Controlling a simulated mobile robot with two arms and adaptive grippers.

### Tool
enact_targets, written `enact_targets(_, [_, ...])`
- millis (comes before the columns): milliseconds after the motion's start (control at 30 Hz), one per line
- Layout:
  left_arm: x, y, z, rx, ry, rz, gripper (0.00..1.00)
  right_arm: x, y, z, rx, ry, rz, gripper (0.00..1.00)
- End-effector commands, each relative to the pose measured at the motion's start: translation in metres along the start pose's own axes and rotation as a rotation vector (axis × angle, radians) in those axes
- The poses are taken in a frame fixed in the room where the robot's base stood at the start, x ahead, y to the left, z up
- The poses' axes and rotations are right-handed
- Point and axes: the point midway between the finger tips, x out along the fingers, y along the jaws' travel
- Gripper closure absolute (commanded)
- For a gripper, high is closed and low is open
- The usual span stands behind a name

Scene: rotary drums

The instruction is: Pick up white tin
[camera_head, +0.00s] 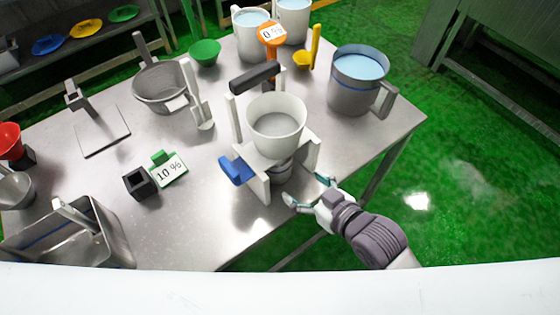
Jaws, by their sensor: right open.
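A white round open container (292,142), which may be the white tin, sits upright in a white stand (258,185) near the middle of the table. Its inside looks grey. Two white mugs with pale blue contents, one at the left (240,40) and one at the right (294,22), stand at the back of the table. My right gripper (308,190) is open and empty at the front right of the stand, close to its base and below the container. I cannot tell whether it touches the stand. My left gripper is not in view.
A grey pitcher (354,88) stands to the right. The front middle table is clear.

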Motion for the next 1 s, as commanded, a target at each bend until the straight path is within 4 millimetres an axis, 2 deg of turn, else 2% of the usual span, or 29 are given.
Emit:
enact_targets(200, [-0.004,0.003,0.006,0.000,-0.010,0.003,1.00,0.045,0.001,-0.002,0.002,0.002,0.002,0.16])
enact_targets(300, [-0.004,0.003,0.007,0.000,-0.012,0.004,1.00,0.061,0.001,-0.001,0.002,0.001,0.002,0.16])
enact_targets(567, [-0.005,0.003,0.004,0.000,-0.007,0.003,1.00,0.081,0.002,0.000,0.002,-0.001,0.002,0.16])
enact_targets(833, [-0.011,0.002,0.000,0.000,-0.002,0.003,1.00,0.117,0.004,0.001,0.002,-0.001,0.002,0.16])
enact_targets(1000, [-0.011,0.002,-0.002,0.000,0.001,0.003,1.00,0.128,0.004,0.002,0.002,0.000,0.002,0.16])
